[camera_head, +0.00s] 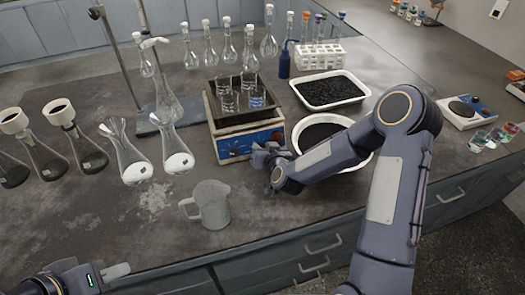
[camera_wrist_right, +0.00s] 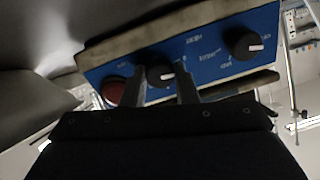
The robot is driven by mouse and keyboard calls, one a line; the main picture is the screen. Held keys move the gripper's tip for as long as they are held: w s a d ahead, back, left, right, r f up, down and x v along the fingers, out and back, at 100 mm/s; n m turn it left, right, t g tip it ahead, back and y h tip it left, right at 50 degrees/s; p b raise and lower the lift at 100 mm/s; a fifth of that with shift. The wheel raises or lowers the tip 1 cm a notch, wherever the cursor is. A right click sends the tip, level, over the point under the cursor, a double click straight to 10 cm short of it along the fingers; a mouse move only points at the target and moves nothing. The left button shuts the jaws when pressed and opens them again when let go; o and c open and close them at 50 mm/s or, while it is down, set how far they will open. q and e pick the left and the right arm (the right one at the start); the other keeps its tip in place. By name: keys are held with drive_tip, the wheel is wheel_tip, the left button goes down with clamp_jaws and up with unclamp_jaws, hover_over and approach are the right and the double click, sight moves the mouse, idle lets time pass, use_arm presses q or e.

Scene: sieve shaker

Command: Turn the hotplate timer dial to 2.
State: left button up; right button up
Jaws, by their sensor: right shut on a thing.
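The hotplate (camera_head: 233,146) has a blue front panel and carries a dark tray of small beakers. In the right wrist view its panel (camera_wrist_right: 212,58) shows two black dials and a red button (camera_wrist_right: 113,92). My right gripper (camera_head: 262,153) is at the panel's front. In the right wrist view its fingers (camera_wrist_right: 163,82) are shut on the dial nearer the button (camera_wrist_right: 160,73), whose white pointer mark shows. The other dial (camera_wrist_right: 243,43) is free. The panel lettering is too blurred to read. My left gripper (camera_head: 98,275) is low at the left, away from the hotplate; its opening is unclear.
A glass jug (camera_head: 211,206) stands in front of the hotplate. Flasks with white powder (camera_head: 178,160) are to its left. A white bowl of dark grains (camera_head: 318,131) is beside my right forearm, with a tray of black granules (camera_head: 333,91) behind. The front left bench is mostly clear.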

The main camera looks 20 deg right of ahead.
drive_tip(key=m+b, duration=0.4)
drive_tip(key=b, duration=0.1)
drive_tip(key=m+b, duration=0.9)
drive_tip(key=b, duration=0.1)
drive_tip(key=shift+f+b, duration=0.3)
drive_tip(key=shift+b, duration=0.05)
drive_tip(key=shift+s+r+m+h+b, duration=0.15)
drive_tip(key=shift+m+h+b, duration=0.15)
drive_tip(key=shift+m+b, duration=1.3)
drive_tip(key=shift+m, duration=0.4)
drive_tip(key=shift+p, duration=0.3)
drive_tip(key=o, duration=1)
drive_tip(key=v, duration=0.6)
drive_tip(key=shift+s+d+r, duration=0.1)
drive_tip(key=shift+s+r, duration=0.05)
drive_tip(key=shift+s, duration=0.1)
drive_tip(key=shift+s+r+p, duration=0.1)
drive_tip(key=shift+s+p, duration=0.2)
drive_tip(key=shift+s, duration=0.25)
